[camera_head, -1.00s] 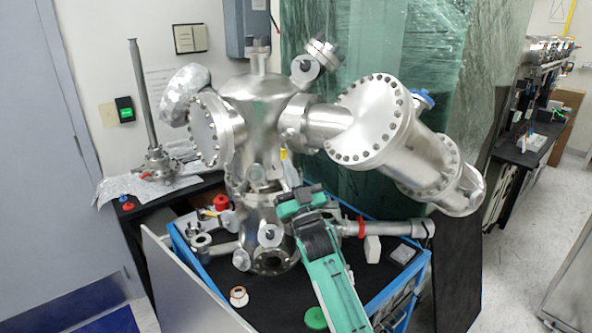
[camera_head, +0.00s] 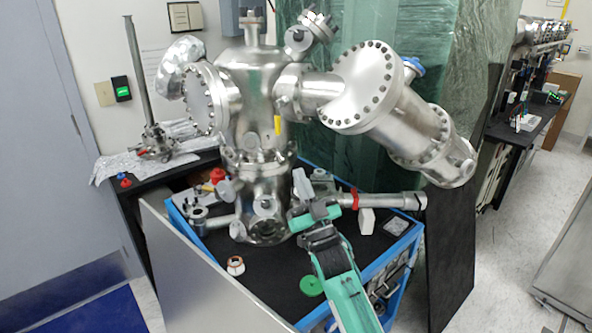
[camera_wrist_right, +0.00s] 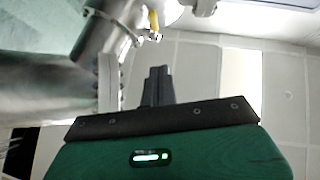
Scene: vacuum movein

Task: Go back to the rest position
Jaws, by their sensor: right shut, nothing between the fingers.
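My right gripper (camera_head: 315,215) and its green arm come in from the bottom of the head view, over the blue cart (camera_head: 405,240), in front of the lower right side of the steel vacuum chamber (camera_head: 250,95). In the right wrist view the two dark fingers (camera_wrist_right: 158,75) are closed together with nothing between them. Whether the gripper touches the chamber cannot be told in the head view; a gap seems to show. My left gripper is not in view.
A flanged cylinder (camera_head: 400,125) sticks out to the chamber's right. Open floor (camera_head: 515,270) lies right.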

